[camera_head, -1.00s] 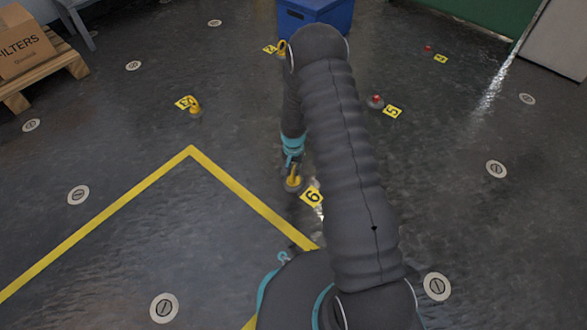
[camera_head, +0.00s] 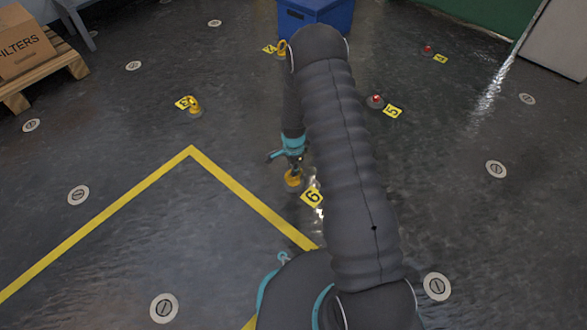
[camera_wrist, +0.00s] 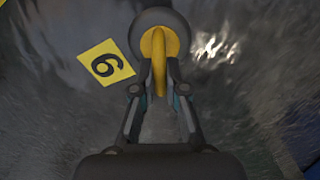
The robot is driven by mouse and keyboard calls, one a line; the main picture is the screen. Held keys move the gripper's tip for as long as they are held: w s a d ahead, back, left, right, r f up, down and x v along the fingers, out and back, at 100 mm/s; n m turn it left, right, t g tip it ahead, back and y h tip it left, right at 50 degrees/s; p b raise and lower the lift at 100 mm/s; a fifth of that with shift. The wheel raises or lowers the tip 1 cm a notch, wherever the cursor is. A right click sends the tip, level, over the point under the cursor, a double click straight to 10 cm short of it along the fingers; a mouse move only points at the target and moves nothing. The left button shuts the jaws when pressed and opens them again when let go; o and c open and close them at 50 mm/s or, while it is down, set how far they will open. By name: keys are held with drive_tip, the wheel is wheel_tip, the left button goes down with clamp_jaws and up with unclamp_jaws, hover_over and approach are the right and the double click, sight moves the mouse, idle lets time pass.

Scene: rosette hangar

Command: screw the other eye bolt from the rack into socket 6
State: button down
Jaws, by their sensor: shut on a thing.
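A yellow eye bolt (camera_head: 293,178) stands at socket 6, beside the yellow tag marked 6 (camera_head: 312,196). In the wrist view the eye bolt (camera_wrist: 159,50) shows as a yellow ring edge-on over a round grey disc (camera_wrist: 143,28), with the 6 tag (camera_wrist: 106,63) to its left. My gripper (camera_wrist: 158,90) is shut on the eye bolt's ring, with one finger on each side. In the head view my gripper (camera_head: 292,163) is right above the bolt. The thread and how deep it sits are hidden.
Other yellow eye bolts stand at the tag on the left (camera_head: 194,107) and near the blue box (camera_head: 281,48). Red-topped fittings stand by tag 5 (camera_head: 375,101) and farther back (camera_head: 427,50). The floor around socket 6 is clear.

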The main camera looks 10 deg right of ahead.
drive_tip(key=shift+s+f, duration=0.1)
drive_tip(key=c, duration=1.1)
unclamp_jaws()
drive_tip(key=shift+c, duration=0.2)
wheel_tip(320, 180, up, 12)
